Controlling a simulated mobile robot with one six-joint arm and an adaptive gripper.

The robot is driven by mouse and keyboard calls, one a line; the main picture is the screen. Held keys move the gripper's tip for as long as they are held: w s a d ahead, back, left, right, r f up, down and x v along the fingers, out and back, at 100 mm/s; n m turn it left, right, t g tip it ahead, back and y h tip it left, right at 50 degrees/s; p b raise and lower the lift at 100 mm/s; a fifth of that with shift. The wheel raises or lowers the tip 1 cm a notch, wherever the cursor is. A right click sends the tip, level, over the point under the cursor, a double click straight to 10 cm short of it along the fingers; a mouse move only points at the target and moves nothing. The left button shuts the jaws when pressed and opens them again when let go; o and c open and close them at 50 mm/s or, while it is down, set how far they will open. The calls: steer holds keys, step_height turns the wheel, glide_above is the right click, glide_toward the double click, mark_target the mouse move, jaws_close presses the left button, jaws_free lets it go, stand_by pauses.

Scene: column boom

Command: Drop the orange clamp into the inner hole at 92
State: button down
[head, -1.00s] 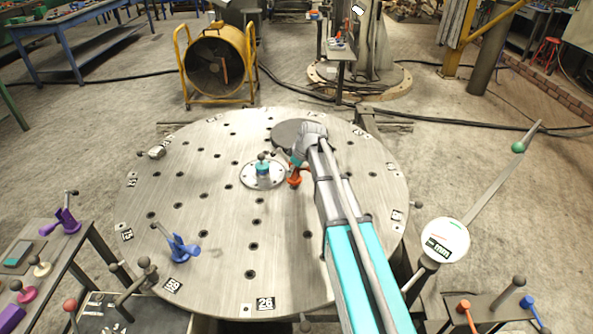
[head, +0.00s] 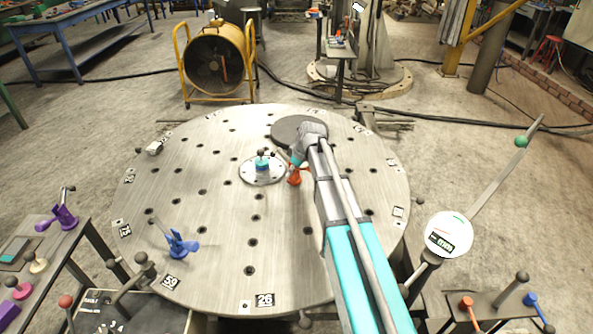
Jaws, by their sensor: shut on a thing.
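My gripper (head: 297,164) is at the end of my teal and grey arm, over the right-centre part of the round steel table (head: 215,235). It is shut on the orange clamp (head: 294,178), which shows below it, right of the central hub. The fingertips are small and partly hidden by my wrist. Whether the clamp's lower end touches the table or hangs just above it, I cannot tell. Holes are spread over the table in rings. Rim labels 26 (head: 264,300) and 59 (head: 170,282) can be read; I cannot make out a 92.
The hub (head: 262,170) with its teal knob stands close left of the clamp. A blue clamp (head: 180,243) stands at the table's front left. A dial with a lever (head: 449,234) is at the right.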

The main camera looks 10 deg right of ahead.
steer(key=shift+f+b, duration=0.65)
steer(key=shift+f, duration=0.1)
steer(key=c, duration=0.6)
jaws_free()
steer(key=shift+r, duration=0.15)
steer(key=shift+r+p, duration=3.65)
steer(key=shift+p, duration=0.1)
steer(key=o, duration=0.6)
steer(key=shift+c, duration=0.2)
